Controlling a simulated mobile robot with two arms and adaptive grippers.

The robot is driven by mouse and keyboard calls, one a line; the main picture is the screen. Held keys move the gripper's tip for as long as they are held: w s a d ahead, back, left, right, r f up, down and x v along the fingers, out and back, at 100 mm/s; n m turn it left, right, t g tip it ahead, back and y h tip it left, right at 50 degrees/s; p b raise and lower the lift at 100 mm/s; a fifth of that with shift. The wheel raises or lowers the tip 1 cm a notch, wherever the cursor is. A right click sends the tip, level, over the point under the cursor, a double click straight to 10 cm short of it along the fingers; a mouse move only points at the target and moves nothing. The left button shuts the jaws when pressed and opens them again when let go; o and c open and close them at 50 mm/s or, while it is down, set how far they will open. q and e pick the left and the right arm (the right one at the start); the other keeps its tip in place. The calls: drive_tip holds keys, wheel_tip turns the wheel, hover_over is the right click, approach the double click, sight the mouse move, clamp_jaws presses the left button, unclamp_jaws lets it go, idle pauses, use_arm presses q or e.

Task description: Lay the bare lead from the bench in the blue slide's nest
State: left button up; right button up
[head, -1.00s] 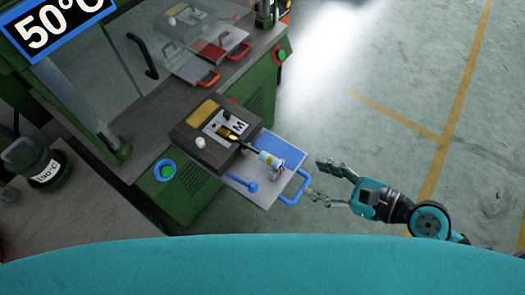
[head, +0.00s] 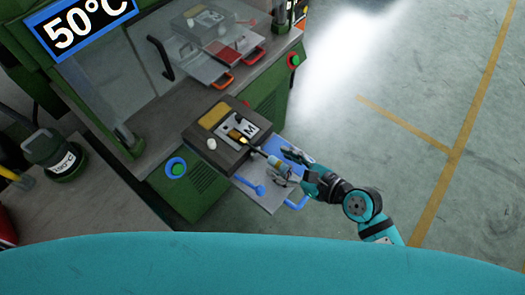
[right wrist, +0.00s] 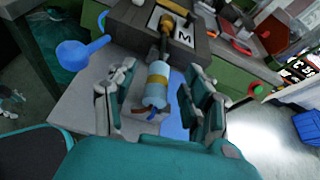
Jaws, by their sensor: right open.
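The lead (head: 272,161) has a white-and-blue cylinder with a yellow band, a dark cable and a brass tip. It lies along the blue slide (head: 265,199), its brass tip over the light plate marked M in the dark nest block (head: 222,150). Whether the tip is fully seated cannot be told. My right gripper (head: 288,165) is open at the lead's rear end. In the right wrist view the lead's cylinder (right wrist: 158,82) stands between the two spread fingers (right wrist: 160,98), with gaps on both sides. Coloured wire ends show at its rear. My left gripper is out of view.
The slide has a blue knob (head: 258,190) and a blue front handle (head: 298,203). A green press with red and orange handled trays (head: 212,68) stands behind. The grey bench (head: 105,205) is at left with a dark green pot (head: 52,152). Open floor lies right.

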sight(277, 162)
drive_tip(key=x, duration=0.3)
drive_tip(key=shift+w+a+f, duration=0.15)
drive_tip(key=shift+w+a, duration=0.1)
drive_tip(key=shift+s, duration=0.1)
clamp_jaws()
